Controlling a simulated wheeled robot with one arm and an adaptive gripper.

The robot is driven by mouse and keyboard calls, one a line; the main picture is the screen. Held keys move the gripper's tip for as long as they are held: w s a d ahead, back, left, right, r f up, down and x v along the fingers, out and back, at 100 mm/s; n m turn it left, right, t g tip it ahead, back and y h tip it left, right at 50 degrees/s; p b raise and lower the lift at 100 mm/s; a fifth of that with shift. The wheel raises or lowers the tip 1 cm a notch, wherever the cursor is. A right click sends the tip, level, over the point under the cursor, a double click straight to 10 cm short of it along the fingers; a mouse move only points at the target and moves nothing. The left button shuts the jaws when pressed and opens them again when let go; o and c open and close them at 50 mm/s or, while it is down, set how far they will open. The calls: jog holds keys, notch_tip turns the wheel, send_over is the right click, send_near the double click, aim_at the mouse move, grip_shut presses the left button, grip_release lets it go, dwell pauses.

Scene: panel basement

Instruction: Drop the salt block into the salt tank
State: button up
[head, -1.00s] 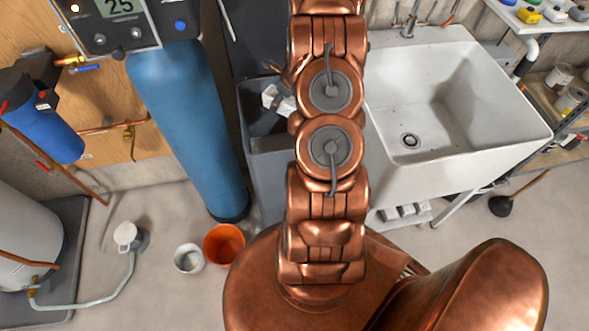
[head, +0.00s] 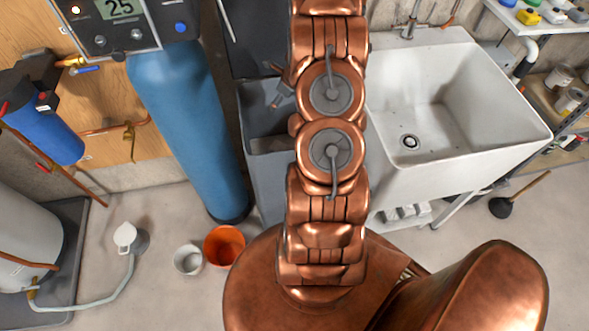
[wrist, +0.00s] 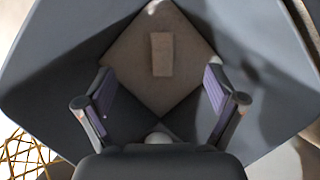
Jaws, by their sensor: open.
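The salt tank (head: 268,182) is a grey open-topped bin between the blue cylinder and the sink in the head view. Its walls (wrist: 55,65) fill most of the wrist view. My gripper (wrist: 160,88) is open and empty, pointing down into the tank; the head view shows part of it (head: 282,93) over the opening, with my arm covering the rest. A pale rectangular block, apparently the salt block (wrist: 162,54), lies on the tan surface at the tank's bottom, apart from the fingers. The block is hidden in the head view.
The blue cylinder (head: 190,120) stands left of the tank, and a white sink (head: 465,145) stands to its right. An orange bucket (head: 225,246) and a small white bucket (head: 188,259) are on the floor in front. A hose crosses the floor at left.

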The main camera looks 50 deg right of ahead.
jog(key=v, duration=1.1)
jog(key=shift+w+d+r, duration=0.1)
jog(key=s+a+r+n+g+y, duration=0.15)
jog(key=a+r+n, duration=0.3)
jog(key=a, duration=0.45)
jog(key=s+a+r+n+g, duration=0.1)
jog(key=s+a+r+n, duration=0.1)
jog(key=a+r+n, duration=0.5)
jog(key=s+a+r+n+g, duration=0.1)
jog(key=a+n, duration=0.4)
jog(key=a, duration=0.6)
jog(key=s+a+r+n+g+h, duration=0.1)
jog(key=s+a+r+n, duration=0.1)
jog(key=s+a+n, duration=0.3)
jog(key=s+a+r+n+g+h, duration=0.1)
jog(key=s+a+n, duration=0.5)
jog(key=s+n, duration=0.6)
jog(key=s+r+g, duration=0.1)
jog(key=s, duration=0.4)
jog(key=shift+r, duration=0.2)
